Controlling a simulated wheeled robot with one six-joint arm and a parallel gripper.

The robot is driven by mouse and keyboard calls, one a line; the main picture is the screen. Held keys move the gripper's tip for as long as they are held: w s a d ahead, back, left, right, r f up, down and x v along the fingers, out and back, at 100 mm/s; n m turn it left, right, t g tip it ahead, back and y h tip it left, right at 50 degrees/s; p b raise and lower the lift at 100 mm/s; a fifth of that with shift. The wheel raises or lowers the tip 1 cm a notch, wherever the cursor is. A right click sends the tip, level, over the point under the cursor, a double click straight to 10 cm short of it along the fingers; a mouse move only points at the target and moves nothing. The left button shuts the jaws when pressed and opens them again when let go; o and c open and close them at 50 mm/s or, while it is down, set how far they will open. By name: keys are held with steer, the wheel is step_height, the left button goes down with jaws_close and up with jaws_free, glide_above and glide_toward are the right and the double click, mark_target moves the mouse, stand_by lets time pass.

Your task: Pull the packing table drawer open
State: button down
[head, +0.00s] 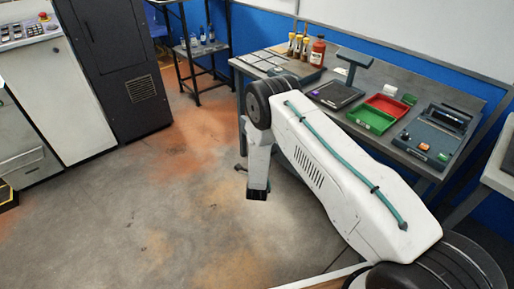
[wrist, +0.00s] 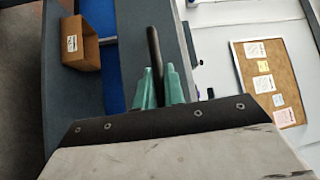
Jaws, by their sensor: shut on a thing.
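My gripper (wrist: 162,78) shows in the wrist view with its two green fingers closed on a dark bar-shaped handle (wrist: 153,48), which runs up between them. The handle stands in front of a dark grey front, which looks like the packing table drawer (wrist: 177,35). The fingers and wrist plate hide the handle's near end. I cannot tell from this view whether the drawer is out at all. In the head view my arm reaches across the middle; the gripper fingers and the drawer do not show clearly there.
In the wrist view a cardboard box (wrist: 82,46) sits left of the drawer, and a cork board (wrist: 268,80) hangs on the wall. In the head view, a bench (head: 400,150) with red (head: 388,105) and green (head: 371,119) trays stands right. Floor (head: 150,210) at left is clear.

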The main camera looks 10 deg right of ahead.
steer(key=c, duration=1.5)
jaws_free()
steer(key=v, duration=0.8)
